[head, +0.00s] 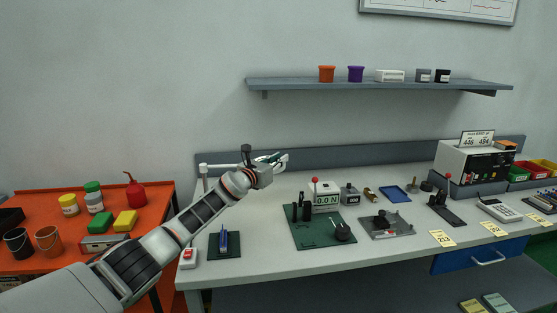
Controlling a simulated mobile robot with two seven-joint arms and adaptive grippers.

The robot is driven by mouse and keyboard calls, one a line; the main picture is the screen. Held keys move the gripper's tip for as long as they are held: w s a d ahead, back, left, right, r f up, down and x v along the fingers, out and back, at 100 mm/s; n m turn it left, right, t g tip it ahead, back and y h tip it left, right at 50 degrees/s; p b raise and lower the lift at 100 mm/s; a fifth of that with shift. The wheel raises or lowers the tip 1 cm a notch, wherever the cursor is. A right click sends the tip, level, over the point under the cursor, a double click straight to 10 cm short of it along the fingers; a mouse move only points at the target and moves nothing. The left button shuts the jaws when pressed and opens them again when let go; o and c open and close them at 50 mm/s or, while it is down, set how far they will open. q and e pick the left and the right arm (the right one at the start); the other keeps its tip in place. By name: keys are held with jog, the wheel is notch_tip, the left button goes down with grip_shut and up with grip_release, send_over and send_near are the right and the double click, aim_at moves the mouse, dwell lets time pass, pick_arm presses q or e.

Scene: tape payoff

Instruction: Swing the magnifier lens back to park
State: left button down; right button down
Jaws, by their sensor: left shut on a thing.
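The magnifier's white post and arm (215,166) stand at the back left of the workbench. The arm runs right, behind my left forearm, toward my left gripper (276,160). My left gripper is shut on a part of the magnifier, above the back of the bench. The lens is mostly hidden at the gripper and too small to make out. A small dark upright piece (246,151) shows just left of the gripper. I cannot tell whether it belongs to the magnifier. My right gripper is not in view.
A wall shelf (375,84) hangs above. An orange table (80,199) with pots and bottles stands left.

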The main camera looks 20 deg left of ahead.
pick_arm(q)
jog(key=c, duration=2.2)
grip_release()
jog(key=shift+w+a+r, duration=0.1)
jog(key=shift+a+r, duration=0.05)
jog(key=shift+r, duration=0.2)
jog(key=shift+o, duration=1.2)
jog(key=shift+w+f, duration=0.2)
jog(key=shift+f, duration=0.05)
jog(key=shift+s, duration=0.1)
jog(key=shift+r, duration=0.1)
notch_tip(320, 180, up, 10)
